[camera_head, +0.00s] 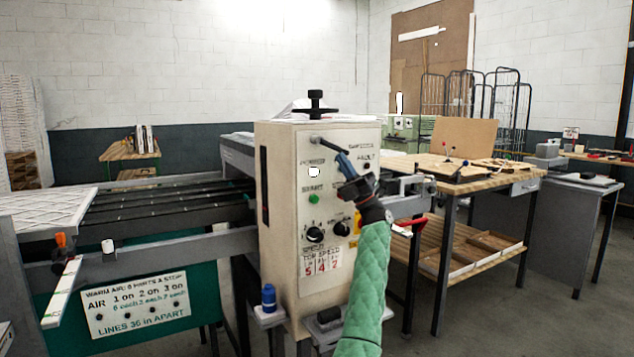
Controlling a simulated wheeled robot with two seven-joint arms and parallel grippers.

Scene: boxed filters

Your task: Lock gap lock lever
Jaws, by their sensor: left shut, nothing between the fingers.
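A beige control box (283,215) stands in the middle of the head view, with a black knob (315,104) on top. A short dark lever (324,143) sits high on its front panel and slants down to the right; I take it for the gap lock lever, but its label cannot be read. My left gripper (342,156) comes up from below on a green-sleeved arm. It is shut and empty, with its tips at or very near the lever's right end; whether they touch cannot be told. The gripper hides part of the panel. My right gripper is not in view.
A green button (313,198), black dials (315,234) and a number card (321,264) are on the panel. A blue bottle (268,298) stands at the box's lower left. A wooden workbench (480,183) is on the right, a conveyor (150,205) on the left.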

